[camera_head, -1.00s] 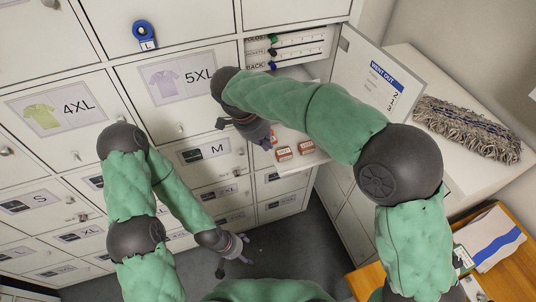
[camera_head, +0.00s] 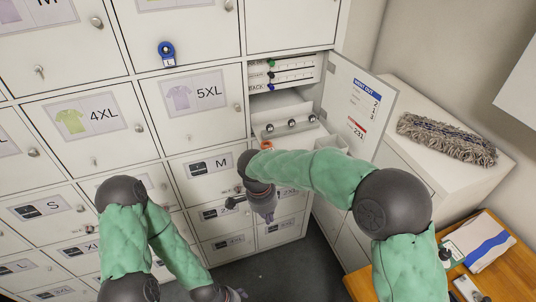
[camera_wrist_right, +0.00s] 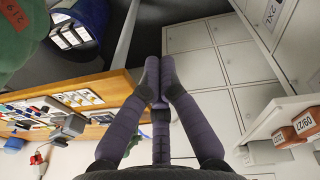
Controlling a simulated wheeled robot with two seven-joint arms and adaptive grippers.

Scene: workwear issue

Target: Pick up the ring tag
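The ring tag (camera_head: 167,53) is a blue ring with a white label marked L. It hangs on the front of the upper lockers, left of the open compartment in the head view. My right gripper (camera_head: 265,212) hangs low in front of the lower lockers, right of and well below the tag. In the right wrist view its fingertips (camera_wrist_right: 159,82) meet with nothing visible between them. The ring tag does not show in that view. My left gripper (camera_head: 228,294) is at the bottom edge of the head view, mostly cut off.
The open compartment door (camera_head: 358,108) stands out to the right of the lockers. A tray (camera_head: 286,138) with several round knobs projects from the compartment. A grey mop head (camera_head: 447,138) lies on a white cabinet, and a wooden desk (camera_head: 512,268) is at lower right.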

